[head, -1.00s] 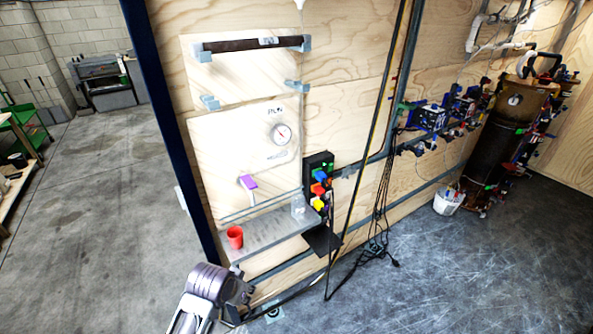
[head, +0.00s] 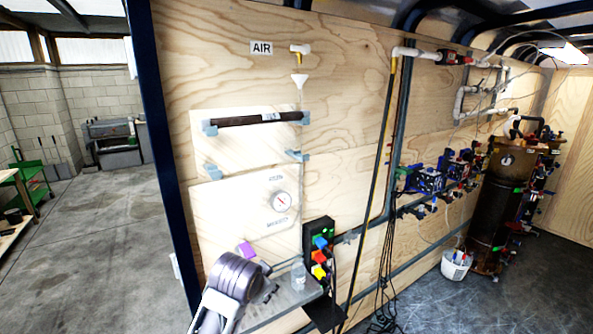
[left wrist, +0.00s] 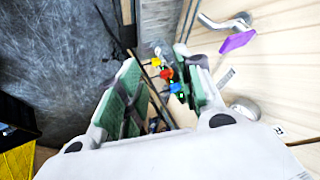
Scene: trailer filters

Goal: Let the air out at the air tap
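The air tap (head: 300,49) is on the plywood wall under the roof, right of a white AIR sign (head: 261,48). It is a white fitting with a small yellow part below it. My left gripper (head: 270,284) is low in the head view, in front of the shelf, well below the tap. In the left wrist view its two green-padded fingers (left wrist: 157,62) are apart with nothing held between them. The tap is not in the left wrist view. My right gripper is in neither view.
A purple-handled tap (head: 246,249), a grey shelf (head: 285,301) with a clear bottle (head: 298,273), and a black box with coloured knobs (head: 318,250) are near my left gripper. A white funnel (head: 299,81) hangs below the air tap. A dial gauge (head: 281,201) is on the wall.

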